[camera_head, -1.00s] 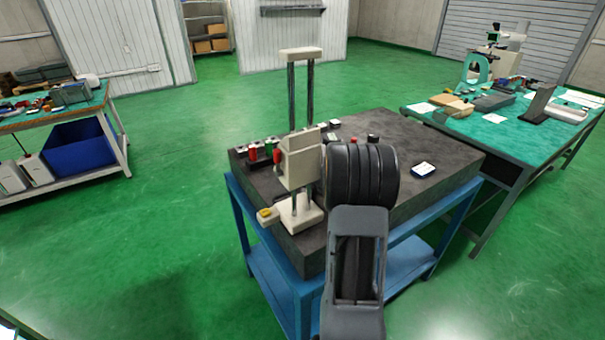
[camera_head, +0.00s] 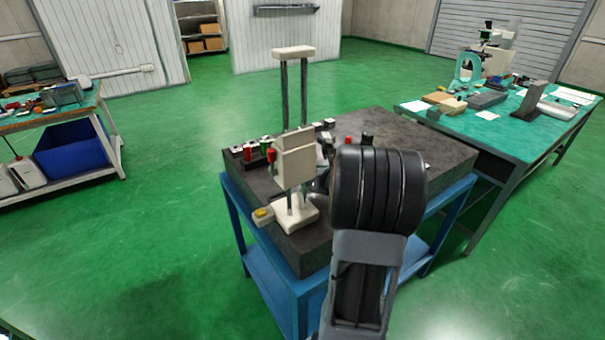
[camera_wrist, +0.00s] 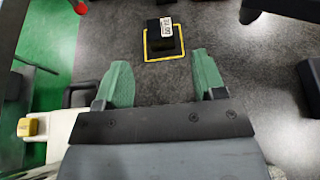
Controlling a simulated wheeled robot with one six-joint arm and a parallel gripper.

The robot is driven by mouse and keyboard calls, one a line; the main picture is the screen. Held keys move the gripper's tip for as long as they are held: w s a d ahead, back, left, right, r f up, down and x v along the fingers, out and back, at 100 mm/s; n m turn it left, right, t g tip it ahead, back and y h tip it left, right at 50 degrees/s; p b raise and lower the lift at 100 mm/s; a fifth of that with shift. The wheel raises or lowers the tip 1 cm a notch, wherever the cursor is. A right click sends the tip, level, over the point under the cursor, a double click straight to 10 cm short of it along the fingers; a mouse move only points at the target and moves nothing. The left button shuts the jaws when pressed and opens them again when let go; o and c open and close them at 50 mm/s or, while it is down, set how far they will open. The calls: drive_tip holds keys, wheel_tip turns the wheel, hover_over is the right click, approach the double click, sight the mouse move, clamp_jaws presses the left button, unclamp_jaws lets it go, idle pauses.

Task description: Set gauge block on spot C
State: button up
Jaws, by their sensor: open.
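In the wrist view a dark block (camera_wrist: 158,42) with a small white label stands inside a yellow square outline (camera_wrist: 165,58) on the grey plate. It looks like the gauge block; the label is too small to read, so I cannot tell whether this outline is spot C. My gripper (camera_wrist: 161,78) is open, its two green fingers wide apart with nothing between them. The block lies beyond the fingertips, roughly in line with the gap and not touching them. In the head view my arm hides the gripper, the block and the outline.
The dark granite plate (camera_head: 400,128) rests on a blue stand (camera_head: 278,285). A cream two-column instrument (camera_head: 295,165) stands at its left front, close to my arm. In the wrist view a dark object (camera_wrist: 309,85) sits at the right.

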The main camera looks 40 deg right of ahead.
drive_tip(key=shift+v, duration=1.9)
